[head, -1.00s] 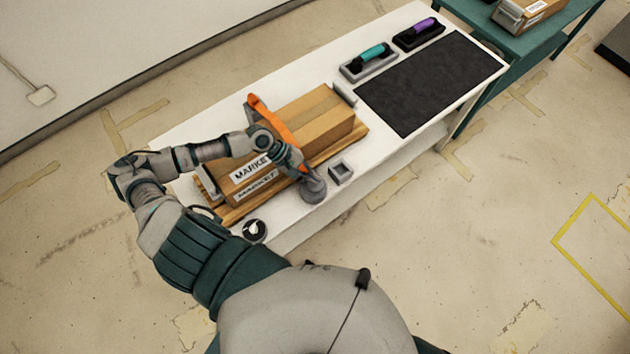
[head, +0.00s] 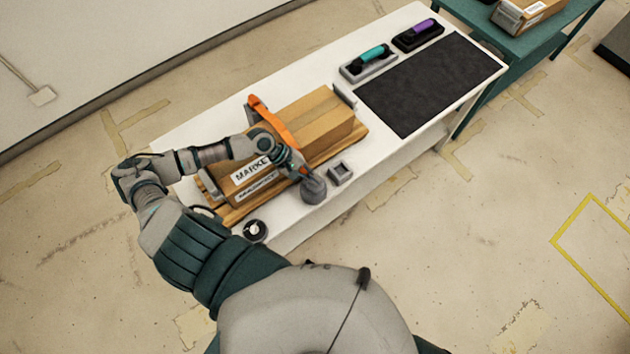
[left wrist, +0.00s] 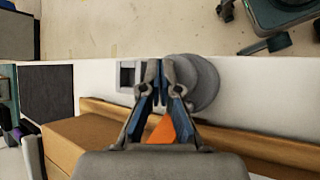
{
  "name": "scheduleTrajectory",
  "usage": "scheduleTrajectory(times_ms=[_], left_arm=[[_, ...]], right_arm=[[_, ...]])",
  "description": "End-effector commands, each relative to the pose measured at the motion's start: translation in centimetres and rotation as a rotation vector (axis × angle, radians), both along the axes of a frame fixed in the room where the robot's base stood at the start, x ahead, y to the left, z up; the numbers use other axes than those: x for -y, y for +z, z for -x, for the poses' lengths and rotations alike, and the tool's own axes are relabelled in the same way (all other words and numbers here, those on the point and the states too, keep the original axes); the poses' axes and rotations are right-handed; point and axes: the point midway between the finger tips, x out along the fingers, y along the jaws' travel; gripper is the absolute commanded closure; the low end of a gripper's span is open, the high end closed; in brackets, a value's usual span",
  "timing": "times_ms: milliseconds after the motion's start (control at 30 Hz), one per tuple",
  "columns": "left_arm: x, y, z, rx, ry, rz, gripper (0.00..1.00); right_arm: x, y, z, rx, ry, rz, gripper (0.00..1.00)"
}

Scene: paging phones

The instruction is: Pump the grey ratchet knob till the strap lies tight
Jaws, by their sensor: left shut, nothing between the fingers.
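The orange strap (head: 270,120) runs over a cardboard box (head: 318,115) on a wooden board; my arm hides part of it. In the left wrist view a piece of the strap (left wrist: 162,131) shows between the fingers' bases, below them. The grey ratchet knob (head: 313,189) stands at the front side of the board. My left gripper (head: 303,172) is shut and empty, its tips at the knob; I cannot tell whether they touch. In the left wrist view the gripper (left wrist: 160,99) covers part of the round grey knob (left wrist: 203,82). My right gripper is not in view.
A small grey square holder (head: 340,173) is right of the knob. A round black-and-white item (head: 255,230) lies at the table's front edge. A dark mat (head: 432,82) and two trays with a teal handle (head: 371,54) and a purple handle (head: 424,25) are farther back.

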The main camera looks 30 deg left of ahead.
Motion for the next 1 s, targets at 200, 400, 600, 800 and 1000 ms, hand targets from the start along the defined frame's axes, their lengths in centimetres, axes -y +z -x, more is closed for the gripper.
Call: scheduleTrajectory(times_ms=[200, 400, 600, 800, 1000], left_arm=[[0.0, -0.08, 0.01, -0.001, -0.001, -0.001, 1.0], [0.0, -0.25, 0.02, -0.001, -0.001, -0.001, 1.0], [0.0, -0.5, 0.02, 0.0, 0.0, 0.0, 1.0], [-0.01, -0.75, 0.02, -0.001, 0.0, 0.0, 1.0], [-0.02, -1.0, 0.02, -0.001, 0.0, 0.0, 1.0]], right_arm=[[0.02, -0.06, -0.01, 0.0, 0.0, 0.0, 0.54], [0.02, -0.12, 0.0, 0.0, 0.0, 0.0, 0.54], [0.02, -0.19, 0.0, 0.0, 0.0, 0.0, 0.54], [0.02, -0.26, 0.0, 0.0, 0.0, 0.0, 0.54], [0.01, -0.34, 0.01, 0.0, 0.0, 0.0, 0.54]])
